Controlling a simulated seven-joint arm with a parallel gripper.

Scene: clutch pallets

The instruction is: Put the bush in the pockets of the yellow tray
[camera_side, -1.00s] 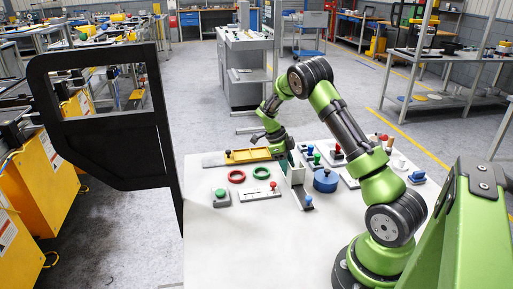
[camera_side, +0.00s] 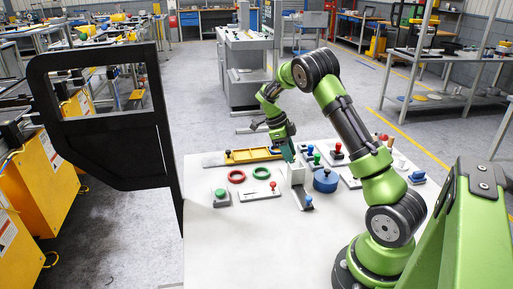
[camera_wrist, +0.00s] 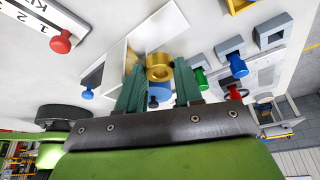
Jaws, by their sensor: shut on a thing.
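The bush is a brass-gold ring (camera_wrist: 158,67) held between the tips of my green fingers in the wrist view. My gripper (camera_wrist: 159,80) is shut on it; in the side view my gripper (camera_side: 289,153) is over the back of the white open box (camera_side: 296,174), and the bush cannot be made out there. The yellow tray (camera_side: 245,156) lies at the back left of the table, left of my gripper. A corner of yellow (camera_wrist: 240,5) shows at the top of the wrist view. The tray's pockets are too small to tell.
The white box also shows under the bush in the wrist view (camera_wrist: 164,28). A blue cylinder (camera_side: 325,181) and knobbed fixtures stand to the right. Red (camera_side: 236,176) and green (camera_side: 260,173) rings lie in front of the tray.

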